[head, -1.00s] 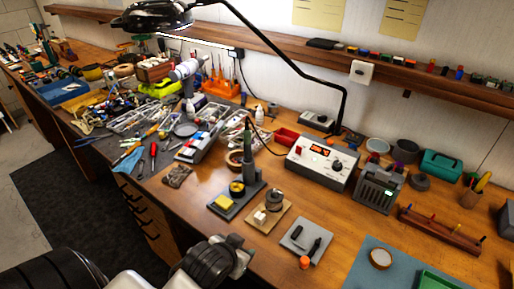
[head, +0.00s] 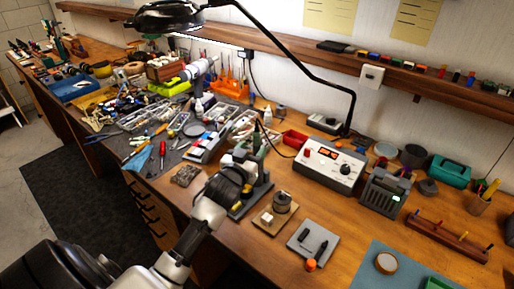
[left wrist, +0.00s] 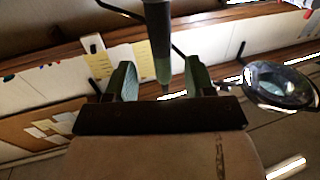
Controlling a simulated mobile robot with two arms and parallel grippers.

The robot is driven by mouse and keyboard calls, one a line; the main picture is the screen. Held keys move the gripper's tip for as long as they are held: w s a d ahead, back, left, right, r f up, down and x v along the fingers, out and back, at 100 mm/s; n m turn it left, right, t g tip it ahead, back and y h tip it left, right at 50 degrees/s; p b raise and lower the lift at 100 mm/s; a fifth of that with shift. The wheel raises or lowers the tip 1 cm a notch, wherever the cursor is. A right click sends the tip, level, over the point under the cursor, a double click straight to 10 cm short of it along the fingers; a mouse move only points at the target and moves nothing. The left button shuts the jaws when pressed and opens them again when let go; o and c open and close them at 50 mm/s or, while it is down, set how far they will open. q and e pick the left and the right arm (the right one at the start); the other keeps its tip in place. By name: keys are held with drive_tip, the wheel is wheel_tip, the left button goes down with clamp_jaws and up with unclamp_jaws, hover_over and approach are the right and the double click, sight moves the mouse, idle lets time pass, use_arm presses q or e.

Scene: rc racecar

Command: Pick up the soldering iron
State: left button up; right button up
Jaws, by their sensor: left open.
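The soldering iron (head: 263,148) stands upright in its stand on the bench, with most of it hidden behind my left gripper (head: 249,153). The stand's dark base (head: 257,197) shows beside my wrist. In the left wrist view the iron's grey-green handle (left wrist: 158,35) extends down between the two fingers of my left gripper (left wrist: 160,78). The fingers are open on either side of it, with a visible gap on each side.
A soldering station (head: 331,168) stands to the right of the iron. A wooden block with a spool (head: 281,202) and a grey plate (head: 314,242) lie in front. A lamp arm (head: 300,68) hangs over the bench.

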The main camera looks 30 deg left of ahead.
sight(255, 143)
use_arm(q)
drive_tip(key=shift+w+a, duration=0.1)
drive_tip(key=shift+w, duration=0.3)
drive_tip(key=w, duration=0.1)
drive_tip(key=w+p, duration=0.1)
drive_tip(key=w, duration=0.1)
drive_tip(key=w+a+r+p, duration=0.1)
drive_tip(key=shift+w, duration=0.2)
drive_tip(key=shift+w+f, duration=0.2)
drive_tip(key=shift+w, duration=0.15)
drive_tip(key=shift+s, duration=0.1)
drive_tip(key=shift+c, duration=1.1)
drive_tip(key=c, duration=0.7)
drive_tip(key=shift+c, duration=0.2)
